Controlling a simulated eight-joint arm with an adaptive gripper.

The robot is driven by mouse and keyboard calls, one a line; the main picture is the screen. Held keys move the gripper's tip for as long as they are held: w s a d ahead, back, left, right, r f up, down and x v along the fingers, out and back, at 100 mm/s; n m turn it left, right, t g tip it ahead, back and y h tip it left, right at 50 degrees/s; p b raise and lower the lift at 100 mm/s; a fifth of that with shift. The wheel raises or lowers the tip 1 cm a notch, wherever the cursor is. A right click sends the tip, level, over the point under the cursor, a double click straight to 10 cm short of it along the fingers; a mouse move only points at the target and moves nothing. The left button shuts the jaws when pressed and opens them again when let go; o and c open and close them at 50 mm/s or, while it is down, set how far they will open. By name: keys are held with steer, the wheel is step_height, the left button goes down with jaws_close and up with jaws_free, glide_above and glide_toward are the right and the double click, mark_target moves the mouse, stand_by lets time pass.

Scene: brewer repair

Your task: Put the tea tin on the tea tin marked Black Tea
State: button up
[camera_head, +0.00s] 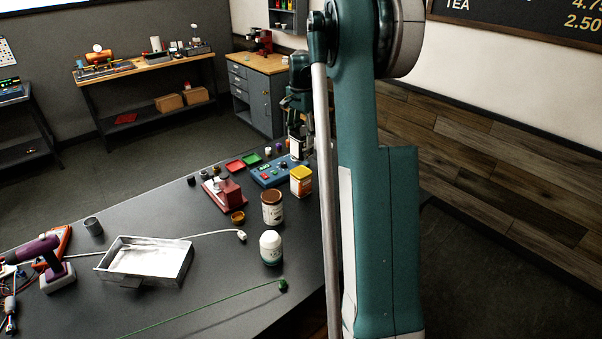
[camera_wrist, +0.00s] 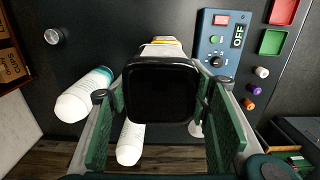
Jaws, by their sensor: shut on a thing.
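My gripper (camera_wrist: 162,115) is shut on a square tin (camera_wrist: 161,90). Its dark face fills the space between the green finger pads in the wrist view. In the head view my gripper (camera_head: 300,135) holds this tin (camera_head: 296,148), whose small visible part looks pale, above the far right of the table. A yellow tin with a pale label (camera_head: 301,181) stands upright on the table, nearer the head camera than the held tin. In the wrist view, a yellow edge (camera_wrist: 167,40) shows behind the held tin, which hides most of it. I cannot read either tin's marking.
A blue control box (camera_head: 270,172) with an OFF label lies beside the yellow tin. A brown-lidded jar (camera_head: 272,208), a white bottle (camera_head: 271,248) and a red device (camera_head: 224,189) stand nearby. A metal tray (camera_head: 185,262) lies farther left. The front middle of the table is mostly bare.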

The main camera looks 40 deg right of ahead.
steer(key=shift+w+d+r, duration=0.2)
steer(key=shift+w, duration=0.2)
steer(key=shift+w+d+r, duration=0.15)
steer(key=shift+w+d, duration=0.05)
steer(key=shift+w, duration=0.15)
steer(key=shift+f, duration=0.1)
steer(key=shift+f, duration=3)
steer(key=shift+f+p, duration=0.3)
steer(key=shift+f, duration=1.6)
steer(key=shift+f, duration=0.2)
steer(key=o, duration=1)
